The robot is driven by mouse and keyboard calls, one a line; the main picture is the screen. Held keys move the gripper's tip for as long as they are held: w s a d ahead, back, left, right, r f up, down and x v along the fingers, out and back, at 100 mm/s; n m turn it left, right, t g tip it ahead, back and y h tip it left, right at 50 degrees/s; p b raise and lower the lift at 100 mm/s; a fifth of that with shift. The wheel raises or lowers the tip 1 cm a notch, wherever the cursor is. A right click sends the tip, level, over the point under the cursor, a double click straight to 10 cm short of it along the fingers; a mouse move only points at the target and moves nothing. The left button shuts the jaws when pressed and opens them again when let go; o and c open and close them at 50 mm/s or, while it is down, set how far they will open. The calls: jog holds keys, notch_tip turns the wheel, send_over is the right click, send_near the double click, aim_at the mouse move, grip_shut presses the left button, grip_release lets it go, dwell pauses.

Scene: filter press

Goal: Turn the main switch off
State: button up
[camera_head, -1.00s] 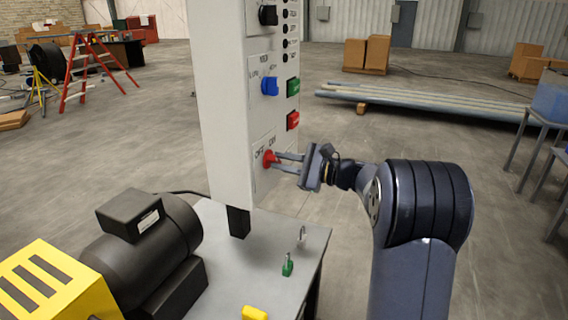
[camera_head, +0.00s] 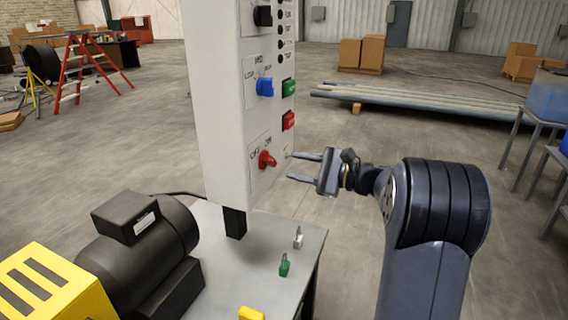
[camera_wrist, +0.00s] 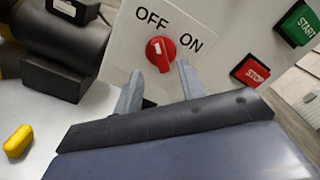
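The main switch is a red rotary knob (camera_head: 267,159) low on the grey control panel (camera_head: 224,110). In the wrist view the knob (camera_wrist: 160,54) sits below the printed words OFF and ON. Its upper end with a white mark leans left, toward OFF. My gripper (camera_head: 290,166) is just right of the knob in the head view, clear of it, fingers apart and empty. In the wrist view the gripper (camera_wrist: 160,68) has one finger on each side below the knob, with nothing between them.
Above the knob are a red stop button (camera_head: 288,120), a green start button (camera_head: 289,87) and a blue selector (camera_head: 265,87). Green (camera_head: 284,268) and pale (camera_head: 298,239) padlocks and a yellow item (camera_head: 250,313) lie on the table (camera_head: 225,280). A black motor (camera_head: 137,240) stands left.

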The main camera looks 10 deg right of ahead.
aim_at(273, 162)
jog(key=v, duration=0.5)
jog(key=shift+s+d, duration=0.1)
jog(key=shift+d, duration=0.05)
jog(key=x, duration=1.1)
jog(key=shift+d+m, duration=0.1)
jog(key=shift+m, duration=0.2)
jog(key=shift+f, duration=0.1)
